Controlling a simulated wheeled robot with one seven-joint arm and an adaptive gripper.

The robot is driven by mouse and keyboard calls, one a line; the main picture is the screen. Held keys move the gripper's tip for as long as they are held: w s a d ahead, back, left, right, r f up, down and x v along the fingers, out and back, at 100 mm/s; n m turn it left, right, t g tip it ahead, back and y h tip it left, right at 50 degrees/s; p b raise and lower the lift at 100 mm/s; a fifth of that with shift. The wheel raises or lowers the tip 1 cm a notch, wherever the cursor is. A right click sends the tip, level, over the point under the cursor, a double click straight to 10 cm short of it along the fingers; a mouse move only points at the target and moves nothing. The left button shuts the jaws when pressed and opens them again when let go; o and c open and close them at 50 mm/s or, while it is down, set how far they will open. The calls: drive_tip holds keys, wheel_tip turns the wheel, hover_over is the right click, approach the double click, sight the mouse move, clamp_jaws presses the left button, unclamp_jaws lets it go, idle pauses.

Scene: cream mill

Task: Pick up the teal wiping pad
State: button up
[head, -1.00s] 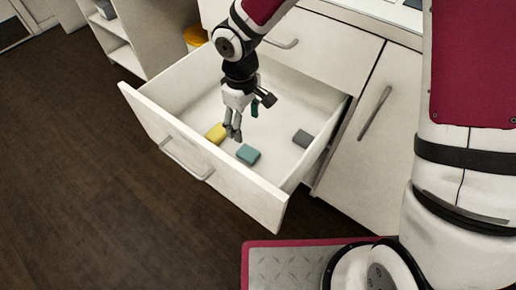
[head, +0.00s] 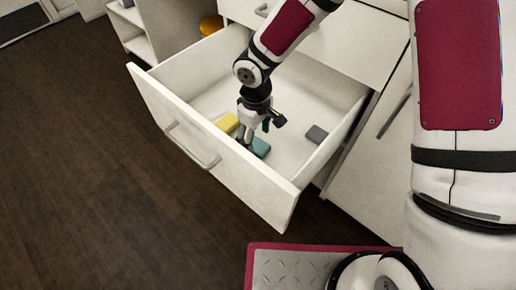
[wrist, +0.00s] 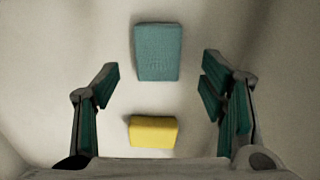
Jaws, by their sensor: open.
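The teal wiping pad (head: 261,147) lies flat on the floor of the open drawer (head: 208,157), partly hidden by my gripper in the head view. In the wrist view the teal pad (wrist: 158,52) is at top centre, beyond the fingertips and untouched. My gripper (head: 250,137) is inside the drawer, pointing down, close to the teal pad. In the wrist view my gripper (wrist: 157,85) is open and empty, with its fingers apart to the left and right.
A yellow pad (head: 228,123) lies left of the teal pad; in the wrist view the yellow pad (wrist: 153,131) is below it. A grey pad (head: 316,135) lies at the drawer's right. Drawer walls surround them. An open shelf unit (head: 150,35) stands behind left.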

sight(256, 144)
wheel_tip(256, 144, down, 3)
drive_tip(key=shift+w+f+b, duration=0.15)
drive_tip(key=shift+f+b, duration=0.05)
drive_tip(key=shift+b, duration=0.5)
drive_tip(key=c, duration=0.9)
drive_tip(key=shift+r, duration=0.15)
wheel_tip(256, 144, up, 10)
drive_tip(key=p, duration=0.4)
drive_tip(key=shift+p, duration=0.35)
